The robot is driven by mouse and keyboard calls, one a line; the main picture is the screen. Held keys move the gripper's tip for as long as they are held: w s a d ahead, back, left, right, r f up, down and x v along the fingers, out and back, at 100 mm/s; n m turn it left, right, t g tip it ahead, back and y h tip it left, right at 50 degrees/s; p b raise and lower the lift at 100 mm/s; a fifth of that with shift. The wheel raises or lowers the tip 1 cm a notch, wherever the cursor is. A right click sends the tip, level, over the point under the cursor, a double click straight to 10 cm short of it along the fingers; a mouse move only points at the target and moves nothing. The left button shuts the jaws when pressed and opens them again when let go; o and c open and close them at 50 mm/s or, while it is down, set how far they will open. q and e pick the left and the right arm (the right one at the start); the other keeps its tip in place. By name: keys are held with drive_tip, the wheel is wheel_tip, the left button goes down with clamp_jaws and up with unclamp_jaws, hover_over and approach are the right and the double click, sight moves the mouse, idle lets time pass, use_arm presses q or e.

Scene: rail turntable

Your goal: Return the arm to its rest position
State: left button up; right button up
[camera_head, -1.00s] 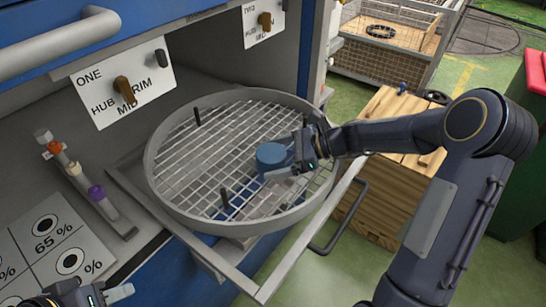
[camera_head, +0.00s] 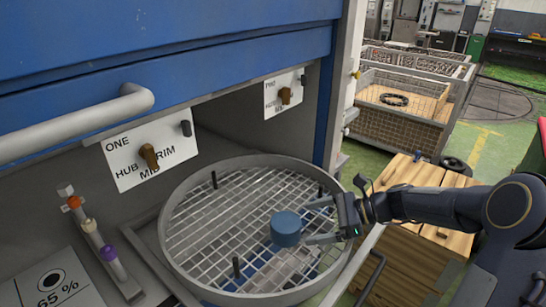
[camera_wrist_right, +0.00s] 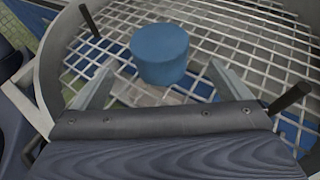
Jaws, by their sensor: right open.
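My right gripper (camera_head: 310,222) is open and empty over the right part of the round wire-mesh turntable (camera_head: 208,272). Its two fingers point left toward a blue cylinder (camera_head: 286,228), which stands upright on the mesh. The cylinder sits just beyond the fingertips, and the palm is well clear of it. In the right wrist view the blue cylinder (camera_wrist_right: 160,55) lies ahead, between the lines of the spread fingers. My right arm reaches in from the right. My left gripper is out of the picture.
Dark upright pegs (camera_head: 236,266) stand on the mesh. A blue cabinet with a grey bar handle (camera_head: 80,122) overhangs the back left. A labelled knob plate (camera_head: 150,160) is behind the turntable. A wooden crate (camera_head: 415,180) stands at the right, below my forearm.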

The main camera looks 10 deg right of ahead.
drive_tip(key=s+a+r+n+g+h+p, duration=0.1)
drive_tip(key=s+r+n+h, duration=0.1)
drive_tip(key=s+r+n, duration=0.3)
drive_tip(key=s+a+r+n+h+p, duration=0.2)
drive_tip(key=s+r+n, duration=0.15)
drive_tip(key=s, duration=0.45)
drive_tip(key=s+n+t+h+p, duration=0.1)
drive_tip(key=s+n+h, duration=0.1)
drive_tip(key=s+n, duration=0.3)
drive_tip(key=s+d+f+n+t+h+p, duration=0.1)
drive_tip(key=s+n+h, duration=0.2)
drive_tip(key=s+n, duration=0.3)
drive_tip(key=shift+s+d+p, duration=0.3)
drive_tip(key=shift+s, duration=0.5)
drive_tip(key=shift+n, duration=0.25)
